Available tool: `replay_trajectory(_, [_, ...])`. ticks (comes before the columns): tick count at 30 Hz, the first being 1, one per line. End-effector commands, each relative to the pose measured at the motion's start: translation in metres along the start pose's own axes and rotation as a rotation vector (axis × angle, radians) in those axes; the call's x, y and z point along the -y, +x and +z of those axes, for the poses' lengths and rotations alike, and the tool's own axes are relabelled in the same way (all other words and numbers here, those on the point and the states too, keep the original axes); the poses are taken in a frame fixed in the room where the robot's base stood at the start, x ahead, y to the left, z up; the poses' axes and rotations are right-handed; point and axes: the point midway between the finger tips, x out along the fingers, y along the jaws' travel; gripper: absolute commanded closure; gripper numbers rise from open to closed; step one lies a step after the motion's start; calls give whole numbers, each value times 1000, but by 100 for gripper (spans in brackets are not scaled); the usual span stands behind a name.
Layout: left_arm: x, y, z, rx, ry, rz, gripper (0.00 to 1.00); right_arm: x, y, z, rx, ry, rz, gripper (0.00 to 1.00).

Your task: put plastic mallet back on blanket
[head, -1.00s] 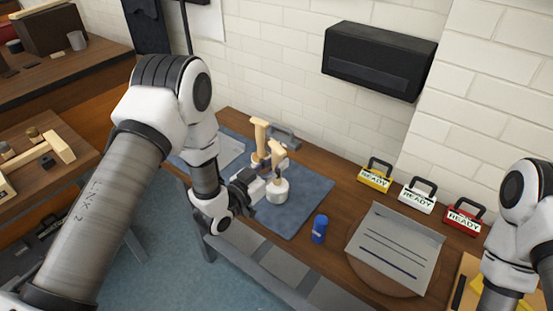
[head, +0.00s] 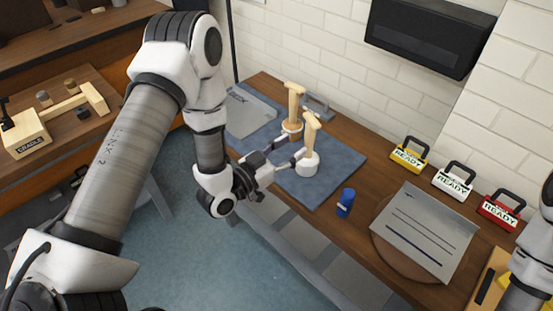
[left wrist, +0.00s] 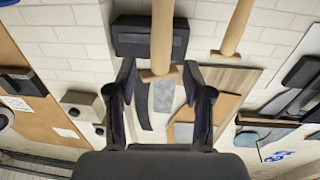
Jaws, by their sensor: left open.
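A mallet with a white head (head: 307,164) stands head down on the blue-grey blanket (head: 335,175), its pale wooden handle pointing up. A second, wooden-headed mallet (head: 292,127) stands just behind it. My left gripper (head: 293,160) is open, its fingers reaching low beside the white head. I cannot tell whether they touch it. In the left wrist view, a wooden handle (left wrist: 162,38) rises beyond the gap between the open fingers (left wrist: 160,72), and another handle (left wrist: 238,28) is to the right. My right gripper is out of view; only part of its arm shows.
A blue can (head: 345,203) stands right of the blanket. A grey printed sheet (head: 425,230) lies on a round wooden board. Yellow (head: 409,155), white (head: 453,181) and red (head: 499,211) READY boxes line the wall. A cradle with a wooden piece (head: 28,135) is at left.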

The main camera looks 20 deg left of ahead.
Motion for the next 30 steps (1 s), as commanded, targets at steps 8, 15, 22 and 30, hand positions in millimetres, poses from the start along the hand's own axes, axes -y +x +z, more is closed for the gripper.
replay_trajectory(8, [1, -54, 1, -1, -3, -3, 49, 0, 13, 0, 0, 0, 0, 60])
replay_trajectory(15, [-3, -60, 12, 49, -6, 3, 49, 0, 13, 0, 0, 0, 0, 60])
replay_trajectory(22, [-40, -134, 171, 816, -155, -58, 49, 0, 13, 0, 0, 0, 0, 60])
replay_trajectory(30, [-75, -294, 244, 1560, -352, -349, 49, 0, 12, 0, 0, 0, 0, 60])
